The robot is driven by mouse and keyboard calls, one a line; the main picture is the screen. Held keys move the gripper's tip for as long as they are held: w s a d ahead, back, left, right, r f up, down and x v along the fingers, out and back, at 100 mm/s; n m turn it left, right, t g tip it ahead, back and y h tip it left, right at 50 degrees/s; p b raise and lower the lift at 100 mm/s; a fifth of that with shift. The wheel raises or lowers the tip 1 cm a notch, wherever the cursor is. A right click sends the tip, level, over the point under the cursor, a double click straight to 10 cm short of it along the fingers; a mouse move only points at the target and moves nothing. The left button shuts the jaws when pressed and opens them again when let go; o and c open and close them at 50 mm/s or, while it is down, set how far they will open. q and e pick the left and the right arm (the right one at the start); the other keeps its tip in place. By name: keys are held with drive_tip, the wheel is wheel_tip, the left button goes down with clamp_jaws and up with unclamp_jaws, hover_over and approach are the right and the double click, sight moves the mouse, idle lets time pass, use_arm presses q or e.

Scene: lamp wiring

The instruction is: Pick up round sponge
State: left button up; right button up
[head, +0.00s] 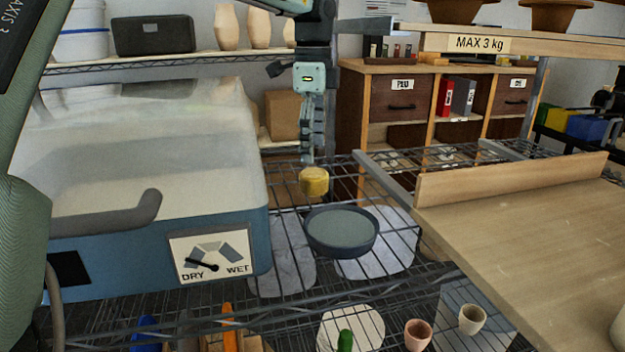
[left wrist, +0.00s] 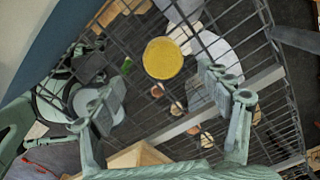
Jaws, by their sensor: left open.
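The round sponge (head: 314,181) is a small yellow disc-shaped block. In the head view it shows just below my left gripper, over the wire rack and behind a dark round dish (head: 341,231). My left gripper (head: 309,158) points downward with its fingers above the sponge. In the left wrist view the sponge (left wrist: 162,58) is a yellow circle ahead of the open fingers (left wrist: 165,82), between their lines and clear of both. Nothing is held. Whether the sponge rests directly on the wires is hard to tell. My right gripper is not in view.
A large blue box with a pale lid (head: 160,160) and a dry/wet dial stands close on the left. A wooden board with a raised edge (head: 520,240) is on the right. Small pots (head: 418,334) sit below the wire rack (head: 285,205).

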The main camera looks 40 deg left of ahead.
sight(315, 172)
use_arm(q)
drive_tip(key=f, duration=0.5)
drive_tip(key=shift+w+f+p, duration=0.25)
drive_tip(key=shift+f+p, duration=0.1)
drive_tip(key=shift+f, duration=0.05)
drive_tip(key=c, duration=1)
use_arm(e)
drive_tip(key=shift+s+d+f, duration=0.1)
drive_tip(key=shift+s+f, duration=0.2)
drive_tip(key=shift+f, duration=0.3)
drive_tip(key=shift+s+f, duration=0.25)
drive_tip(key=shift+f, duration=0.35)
use_arm(q)
drive_tip(key=shift+r, duration=0.1)
drive_tip(key=shift+c, duration=0.2)
wheel_tip(315, 172, up, 9)
drive_tip(key=shift+f, duration=0.1)
drive_tip(key=shift+d+r, duration=0.1)
drive_tip(key=shift+r, duration=0.45)
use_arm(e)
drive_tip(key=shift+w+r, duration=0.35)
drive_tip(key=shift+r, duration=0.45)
